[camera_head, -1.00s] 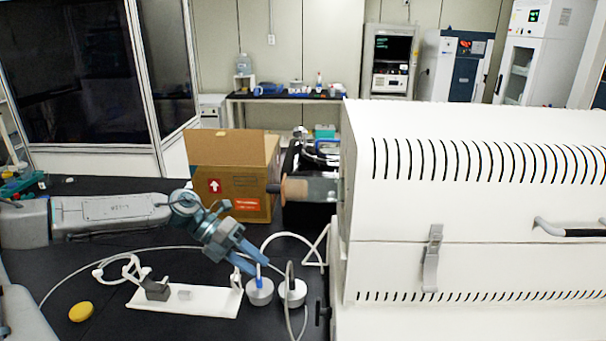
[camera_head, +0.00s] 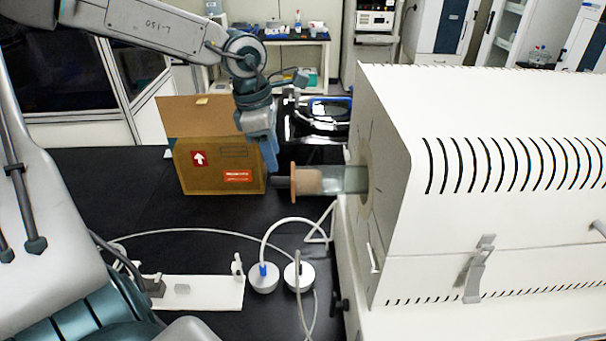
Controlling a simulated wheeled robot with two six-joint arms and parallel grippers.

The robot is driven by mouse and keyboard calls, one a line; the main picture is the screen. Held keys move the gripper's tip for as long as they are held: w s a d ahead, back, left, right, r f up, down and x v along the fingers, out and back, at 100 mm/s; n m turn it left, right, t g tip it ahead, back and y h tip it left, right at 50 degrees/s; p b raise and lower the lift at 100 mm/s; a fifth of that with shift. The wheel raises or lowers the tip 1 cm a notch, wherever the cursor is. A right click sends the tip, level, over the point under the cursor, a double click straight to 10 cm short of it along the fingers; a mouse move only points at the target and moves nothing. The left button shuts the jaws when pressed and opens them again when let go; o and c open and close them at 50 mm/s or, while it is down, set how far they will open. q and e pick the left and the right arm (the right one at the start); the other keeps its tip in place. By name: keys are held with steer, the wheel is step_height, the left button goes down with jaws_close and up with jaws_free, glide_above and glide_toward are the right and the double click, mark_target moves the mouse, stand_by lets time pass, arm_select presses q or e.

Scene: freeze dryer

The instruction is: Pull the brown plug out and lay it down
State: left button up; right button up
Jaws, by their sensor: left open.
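The brown plug (camera_head: 307,181) sits in the open left end of a clear tube (camera_head: 354,180) that sticks out of the white machine (camera_head: 400,150). Its brown flange stands upright outside the tube end, and a short grey stub points left from it. My left gripper (camera_head: 269,163) comes down from above, just left of the flange. Its blue fingers are open, with the tips near and slightly above the stub. I cannot tell whether they touch it. Nothing shows between the fingers. My right gripper is not in view.
An open cardboard box (camera_head: 210,165) stands close behind and left of the gripper. Two round white devices with cables (camera_head: 263,281) and a white strip (camera_head: 205,292) lie on the black table below. The dark table between box and strip (camera_head: 200,215) is mostly clear.

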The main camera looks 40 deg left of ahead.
mark_target(279, 180)
arm_select(q)
steer(key=shift+f, duration=0.5)
steer(key=f, duration=0.1)
steer(key=b, duration=0.1)
steer(key=d+f+b, duration=0.1)
steer(key=shift+s+f, duration=0.3)
steer(key=shift+s, duration=0.1)
steer(key=f+b, duration=0.1)
steer(key=w+f+b, duration=0.1)
steer(key=f, duration=0.1)
steer(key=shift+w+d+f+b, duration=0.1)
steer(key=shift+f+b, duration=0.2)
steer(key=shift+b, duration=0.1)
steer(key=shift+w+f+b, duration=0.15)
steer(key=shift+f+b, duration=0.15)
steer(key=shift+b, duration=0.05)
steer(key=shift+f, duration=0.15)
steer(key=shift+s+d+b, duration=0.2)
steer(key=shift+s+b, duration=0.05)
steer(key=shift+b, duration=0.2)
steer(key=shift+w, duration=0.15)
